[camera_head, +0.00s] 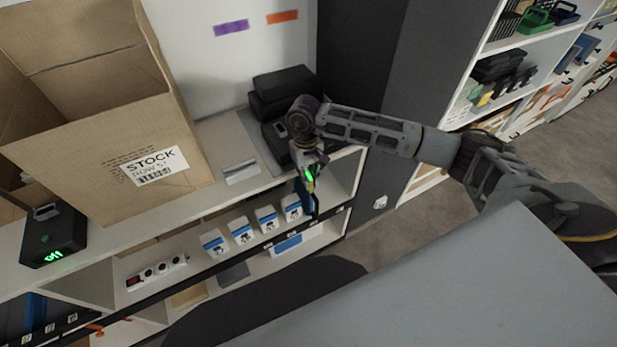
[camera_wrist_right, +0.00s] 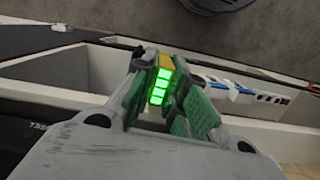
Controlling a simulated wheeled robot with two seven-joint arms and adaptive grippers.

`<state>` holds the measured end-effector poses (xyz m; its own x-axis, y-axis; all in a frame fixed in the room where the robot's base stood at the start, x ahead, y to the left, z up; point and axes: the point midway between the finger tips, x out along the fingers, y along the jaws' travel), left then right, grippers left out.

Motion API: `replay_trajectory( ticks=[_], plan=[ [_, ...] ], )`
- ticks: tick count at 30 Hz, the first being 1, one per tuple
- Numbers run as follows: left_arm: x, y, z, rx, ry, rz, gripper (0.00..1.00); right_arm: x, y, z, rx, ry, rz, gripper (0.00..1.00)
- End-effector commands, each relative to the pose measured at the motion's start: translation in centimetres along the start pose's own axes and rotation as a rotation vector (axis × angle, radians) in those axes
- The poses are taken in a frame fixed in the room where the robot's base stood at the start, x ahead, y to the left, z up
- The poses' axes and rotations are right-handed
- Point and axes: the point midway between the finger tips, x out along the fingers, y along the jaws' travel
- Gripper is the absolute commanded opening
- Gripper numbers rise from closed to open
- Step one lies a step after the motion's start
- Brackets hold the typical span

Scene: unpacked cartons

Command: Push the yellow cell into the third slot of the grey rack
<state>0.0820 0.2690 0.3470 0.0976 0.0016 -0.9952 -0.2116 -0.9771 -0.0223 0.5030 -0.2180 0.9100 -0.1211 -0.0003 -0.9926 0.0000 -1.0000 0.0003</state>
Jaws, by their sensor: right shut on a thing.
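My right gripper (camera_head: 311,190) reaches in from the right and hangs at the front edge of the white shelf top. In the right wrist view its green-padded fingers (camera_wrist_right: 165,95) are shut on the yellow cell (camera_wrist_right: 165,62). The cell shows a yellow end and a column of lit green bars. In the head view only a green glow and a little of the cell show between the fingers. I cannot make out the grey rack or its slots for sure in either view. My left gripper is not in view.
A cardboard carton (camera_head: 108,135) stands on the shelf top (camera_head: 225,192). A black device with a green display (camera_head: 52,238) is at the left. Black cases (camera_head: 283,88) are stacked at the back, beside the arm. Several blue-and-white boxes (camera_head: 240,230) and a power strip (camera_head: 157,270) sit below.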

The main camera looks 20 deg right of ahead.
Motion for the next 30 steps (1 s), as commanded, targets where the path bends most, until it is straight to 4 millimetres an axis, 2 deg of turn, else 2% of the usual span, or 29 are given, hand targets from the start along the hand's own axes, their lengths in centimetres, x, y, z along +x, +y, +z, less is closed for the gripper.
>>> replay_trajectory(
  ticks=[1,21,30],
  plan=[
    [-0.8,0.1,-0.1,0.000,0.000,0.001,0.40,-0.9,0.0,0.1,0.000,0.001,0.000,0.00],
    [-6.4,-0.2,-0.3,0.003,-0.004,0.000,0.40,-6.7,0.0,0.8,0.000,0.001,-0.001,0.00],
    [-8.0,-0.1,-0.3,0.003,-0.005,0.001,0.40,-8.4,0.0,1.0,0.000,0.000,-0.001,0.00]
  ],
)
